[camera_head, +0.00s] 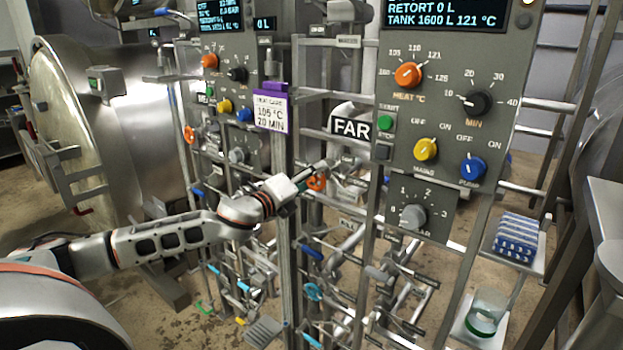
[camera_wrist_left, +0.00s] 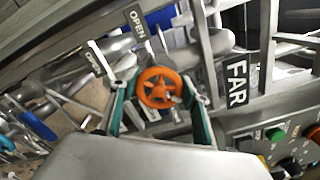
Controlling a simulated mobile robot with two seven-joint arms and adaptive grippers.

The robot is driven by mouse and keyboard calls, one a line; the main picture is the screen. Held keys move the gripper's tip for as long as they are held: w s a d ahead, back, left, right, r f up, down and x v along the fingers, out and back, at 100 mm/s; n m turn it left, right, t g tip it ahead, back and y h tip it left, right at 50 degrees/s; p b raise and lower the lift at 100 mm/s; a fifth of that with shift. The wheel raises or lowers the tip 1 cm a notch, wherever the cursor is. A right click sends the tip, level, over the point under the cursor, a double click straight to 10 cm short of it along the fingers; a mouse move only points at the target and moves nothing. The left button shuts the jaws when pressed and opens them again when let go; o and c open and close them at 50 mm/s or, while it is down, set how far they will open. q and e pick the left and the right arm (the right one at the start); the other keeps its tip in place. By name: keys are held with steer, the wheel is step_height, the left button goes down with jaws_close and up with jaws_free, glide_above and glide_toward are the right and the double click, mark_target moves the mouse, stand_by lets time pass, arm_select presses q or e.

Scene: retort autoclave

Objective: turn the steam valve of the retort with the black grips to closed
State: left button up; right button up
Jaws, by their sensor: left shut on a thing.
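An orange handwheel (camera_head: 316,184) sits on pipework behind the frame, left of the FAR label (camera_head: 350,127). My left gripper (camera_head: 308,177) reaches it from the left. In the left wrist view the orange wheel (camera_wrist_left: 160,88) lies between the two fingers of my left gripper (camera_wrist_left: 161,95), which is shut on it. Signs reading OPEN (camera_wrist_left: 137,23) stand beyond the wheel. A second orange wheel (camera_head: 189,134) is on the left panel. A steel retort (camera_head: 95,135) at left has a door handle with a red grip end. No black grips can be made out. My right gripper is out of view.
The FAR control panel (camera_head: 445,125) with knobs stands right of my gripper. A purple-topped card (camera_head: 270,112) hangs on a post near my wrist. Pipes and blue-handled valves (camera_head: 311,252) crowd below. A shelf with a glass beaker (camera_head: 486,312) is at lower right.

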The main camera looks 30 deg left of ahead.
arm_select(q)
steer(key=m, duration=0.4)
steer(key=shift+d, duration=0.15)
steer(key=shift+d+m, duration=0.15)
steer(key=shift+m, duration=1.95)
steer(key=o, duration=1.1)
steer(key=shift+r, duration=0.1)
steer(key=s, duration=0.8)
steer(key=s+a, duration=0.1)
steer(key=s, duration=0.3)
